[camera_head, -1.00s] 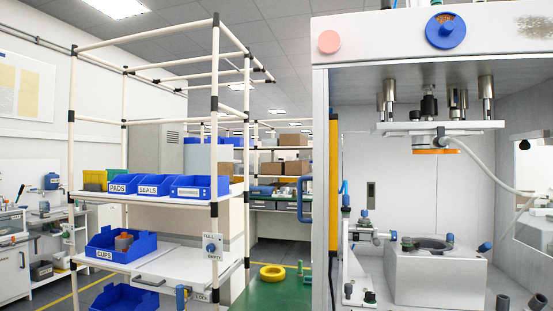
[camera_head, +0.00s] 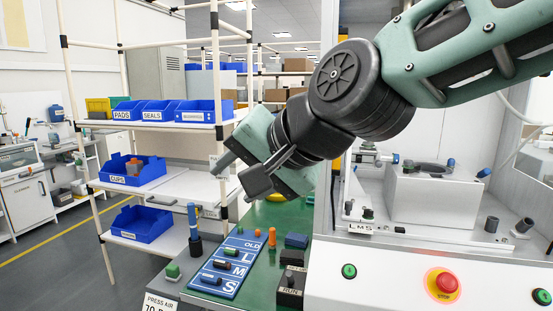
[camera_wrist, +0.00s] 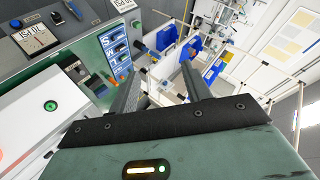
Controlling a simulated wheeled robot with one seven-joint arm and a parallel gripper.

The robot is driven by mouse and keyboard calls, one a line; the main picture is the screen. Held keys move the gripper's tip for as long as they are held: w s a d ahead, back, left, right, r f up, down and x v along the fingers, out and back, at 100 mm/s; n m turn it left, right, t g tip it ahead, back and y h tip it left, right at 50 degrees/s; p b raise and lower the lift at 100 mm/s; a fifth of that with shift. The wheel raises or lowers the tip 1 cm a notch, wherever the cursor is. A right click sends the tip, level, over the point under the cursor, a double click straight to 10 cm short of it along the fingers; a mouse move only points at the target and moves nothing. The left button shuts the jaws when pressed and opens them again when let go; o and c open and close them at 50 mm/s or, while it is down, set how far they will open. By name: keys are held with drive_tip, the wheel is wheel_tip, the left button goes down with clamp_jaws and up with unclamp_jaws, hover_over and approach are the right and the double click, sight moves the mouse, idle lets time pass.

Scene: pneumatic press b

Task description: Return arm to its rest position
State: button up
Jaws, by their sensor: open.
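My gripper (camera_head: 240,172) hangs in the middle of the head view, in front of the shelf rack and above the left end of the green bench. Its two dark fingers are spread apart with nothing between them. My green and black arm reaches in from the upper right, across the front of the press. In the wrist view the fingers of my gripper (camera_wrist: 165,88) stand apart, with the rack and floor behind them. Parts of the rack and press are hidden behind my arm.
The press housing (camera_head: 425,195) stands at right, above a white panel with a red button (camera_head: 446,284). A blue board (camera_head: 228,265) with small parts lies on the green bench (camera_head: 270,217). The shelf rack (camera_head: 222,130) holds blue bins (camera_head: 145,225). Floor at left is clear.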

drive_tip(key=s+d+f+n+g+h, duration=0.7)
drive_tip(key=s+d+f+n, duration=0.2)
drive_tip(key=s+d+f, duration=0.9)
wheel_tip(320, 180, down, 2)
drive_tip(key=shift+s+d+f+h, duration=0.15)
drive_tip(key=shift+d+h, duration=0.15)
drive_tip(key=shift+d, duration=0.3)
